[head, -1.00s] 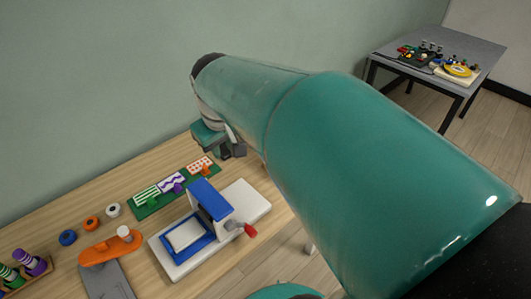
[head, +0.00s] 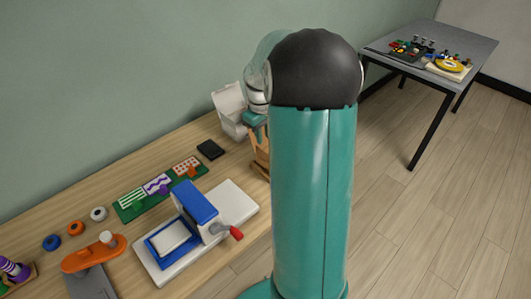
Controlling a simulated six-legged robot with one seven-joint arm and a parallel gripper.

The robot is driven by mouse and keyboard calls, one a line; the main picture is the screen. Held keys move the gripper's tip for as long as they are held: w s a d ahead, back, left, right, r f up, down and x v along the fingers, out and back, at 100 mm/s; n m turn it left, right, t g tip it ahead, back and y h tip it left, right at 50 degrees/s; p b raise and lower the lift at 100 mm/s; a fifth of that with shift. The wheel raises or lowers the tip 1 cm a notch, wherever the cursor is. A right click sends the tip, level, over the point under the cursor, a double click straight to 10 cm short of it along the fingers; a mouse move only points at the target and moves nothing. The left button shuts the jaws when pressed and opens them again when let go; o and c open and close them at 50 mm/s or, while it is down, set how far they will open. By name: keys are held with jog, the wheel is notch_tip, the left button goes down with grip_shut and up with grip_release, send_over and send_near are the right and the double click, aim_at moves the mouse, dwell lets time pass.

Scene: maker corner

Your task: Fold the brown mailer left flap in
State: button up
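A brown cardboard piece (head: 259,153), which looks like part of the brown mailer, shows at the right part of the wooden bench in the head view. My arm hides most of it, so I cannot tell its flaps apart. My gripper (head: 256,126) is mostly behind my arm, above and close to the cardboard. Its fingertips are too hidden to show whether it is open or shut, or whether it touches the cardboard.
A white open box (head: 229,104) stands behind, by the wall. A black flat block (head: 210,149), a green board (head: 130,205) with patterned cards and a blue-and-white press (head: 198,203) with a red handle lie to the left. A grey table (head: 470,43) stands far right.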

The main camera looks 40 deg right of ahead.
aim_at(265, 153)
jog(key=f, duration=0.9)
jog(key=shift+d+f, duration=0.2)
jog(key=shift+d, duration=0.2)
grip_shut()
